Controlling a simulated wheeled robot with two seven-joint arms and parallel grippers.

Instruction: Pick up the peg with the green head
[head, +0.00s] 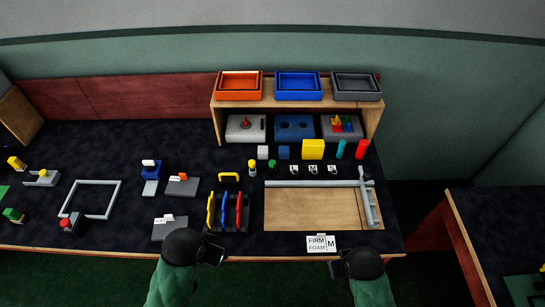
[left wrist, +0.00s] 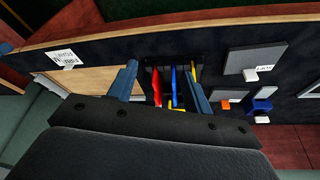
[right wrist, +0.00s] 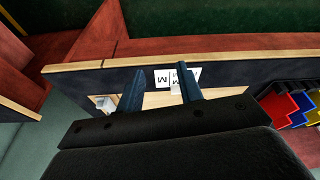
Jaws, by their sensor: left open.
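No clear peg with a green head can be made out. A small green piece (head: 272,163) stands on the table beside a yellow-topped piece (head: 252,168); whether it is a peg is too small to tell. Another green-topped piece (head: 13,214) lies at the far left. My left gripper (head: 214,256) is at the table's front edge, near the rack of coloured plates; its fingers are apart and empty in the left wrist view (left wrist: 160,82). My right gripper (head: 338,266) is at the front edge by the label cards; its fingers are apart in the right wrist view (right wrist: 160,84).
A black rack (head: 232,221) holds red, blue and yellow plates. A wooden board (head: 300,209) with grey bars lies to its right, and label cards (head: 321,244) lie in front. A shelf (head: 300,104) with trays stands behind. A grey square frame (head: 84,184) lies left.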

